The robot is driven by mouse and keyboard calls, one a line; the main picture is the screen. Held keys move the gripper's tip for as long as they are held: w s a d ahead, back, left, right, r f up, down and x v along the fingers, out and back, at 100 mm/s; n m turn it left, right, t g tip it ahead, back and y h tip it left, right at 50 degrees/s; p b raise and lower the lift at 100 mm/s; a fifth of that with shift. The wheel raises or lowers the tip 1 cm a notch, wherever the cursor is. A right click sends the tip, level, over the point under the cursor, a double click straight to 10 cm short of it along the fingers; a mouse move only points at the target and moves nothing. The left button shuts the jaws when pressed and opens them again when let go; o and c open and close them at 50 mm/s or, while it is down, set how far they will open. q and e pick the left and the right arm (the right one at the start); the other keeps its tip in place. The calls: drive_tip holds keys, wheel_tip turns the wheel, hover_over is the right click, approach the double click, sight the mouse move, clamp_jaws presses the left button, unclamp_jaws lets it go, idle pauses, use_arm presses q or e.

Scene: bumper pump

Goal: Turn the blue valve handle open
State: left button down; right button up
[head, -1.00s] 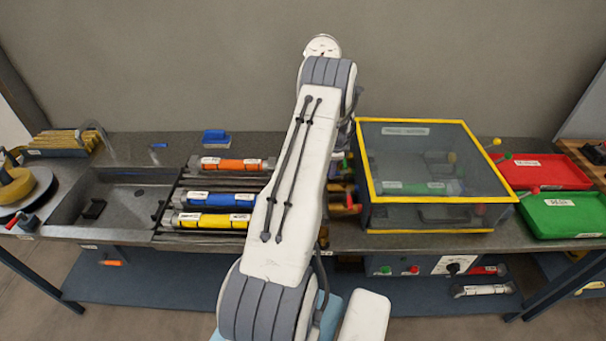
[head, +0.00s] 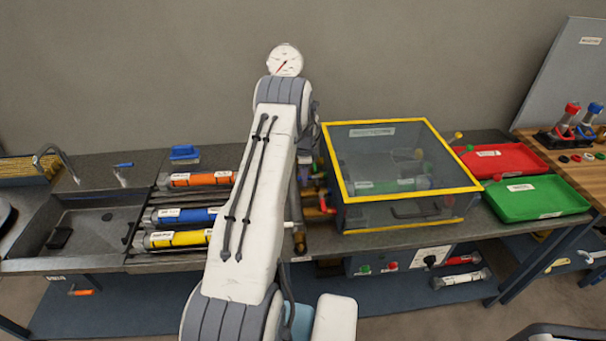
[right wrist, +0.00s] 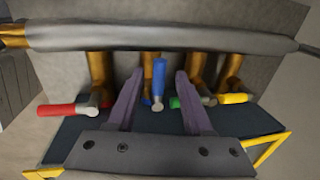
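In the right wrist view the blue valve handle (right wrist: 159,76) points up the picture, in front of a brass pipe. My right gripper (right wrist: 157,76) is open, its two purple fingers on either side of the blue handle with gaps showing. I cannot tell how deep the handle sits between the fingertips. My left gripper is not in view.
Red (right wrist: 72,109), green (right wrist: 187,102) and yellow (right wrist: 233,98) handles flank the blue one. A grey horizontal pipe (right wrist: 160,36) crosses above. A yellow-edged clear box (head: 400,165) stands right of my arm. A gauge (head: 285,60) shows behind it.

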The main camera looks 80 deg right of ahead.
drive_tip(key=shift+r+b, duration=0.35)
drive_tip(key=shift+r, duration=0.2)
wheel_tip(320, 180, up, 9)
drive_tip(key=a+b, duration=0.2)
drive_tip(key=shift+s+b, duration=0.25)
drive_tip(key=shift+b, duration=0.15)
